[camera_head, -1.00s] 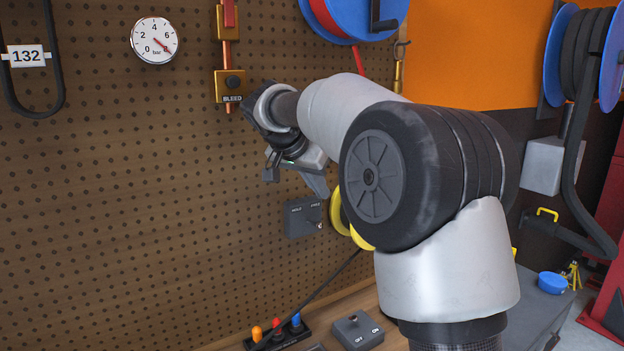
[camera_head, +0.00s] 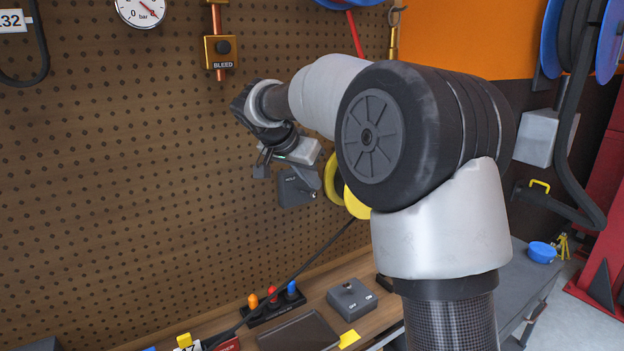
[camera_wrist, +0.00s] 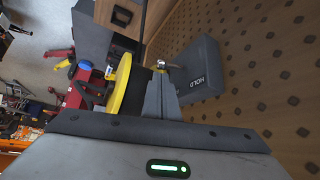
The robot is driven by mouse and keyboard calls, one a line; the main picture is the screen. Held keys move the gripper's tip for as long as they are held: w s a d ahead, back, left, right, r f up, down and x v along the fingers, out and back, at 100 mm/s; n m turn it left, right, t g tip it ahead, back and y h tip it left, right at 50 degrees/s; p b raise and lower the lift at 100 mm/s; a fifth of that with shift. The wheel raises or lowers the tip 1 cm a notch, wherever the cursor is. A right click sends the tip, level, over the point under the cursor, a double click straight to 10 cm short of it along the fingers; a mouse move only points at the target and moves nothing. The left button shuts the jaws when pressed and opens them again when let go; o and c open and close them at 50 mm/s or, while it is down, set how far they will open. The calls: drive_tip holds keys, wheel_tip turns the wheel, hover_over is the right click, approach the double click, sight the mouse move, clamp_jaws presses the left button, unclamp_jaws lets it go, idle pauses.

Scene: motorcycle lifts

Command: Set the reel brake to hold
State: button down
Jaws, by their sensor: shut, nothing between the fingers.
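The reel brake is a grey box (camera_head: 291,190) on the pegboard, left of a yellow reel. In the wrist view the same box (camera_wrist: 200,72) shows its HOLD label, and a small pale-tipped lever (camera_wrist: 163,66) sticks out at the edge away from that label. My gripper (camera_head: 312,180) is in front of the box and partly covers its face and labels in the head view. In the wrist view its fingers (camera_wrist: 160,92) are together and empty, with the tips close to the lever. I cannot tell whether they touch it.
The yellow reel (camera_wrist: 121,82) is close beside the fingers. Below is a bench with a grey switch box (camera_head: 351,299), coloured levers (camera_head: 273,295) and a dark tray (camera_head: 298,333). The brass BLEED valve (camera_head: 221,52) hangs above my wrist. The pegboard left of my gripper is clear.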

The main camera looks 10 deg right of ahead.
drive_tip(key=shift+s+a+m+g+h, duration=0.1)
drive_tip(key=shift+a+m+g+h, duration=0.15)
drive_tip(key=shift+m, duration=0.3)
drive_tip(key=shift+s+a+m+g+h, duration=0.1)
drive_tip(key=shift+m+g+h, duration=0.2)
drive_tip(key=shift+m, duration=0.25)
drive_tip(key=shift+s+a+m+g+h+p, duration=0.25)
drive_tip(key=shift+a+m+g+p, duration=0.35)
drive_tip(key=shift+m, duration=0.4)
drive_tip(key=shift+w+d, duration=0.1)
drive_tip(key=shift+w, duration=0.1)
drive_tip(key=shift+w+d, duration=0.35)
drive_tip(key=shift+d, duration=0.2)
drive_tip(key=shift+a, duration=0.1)
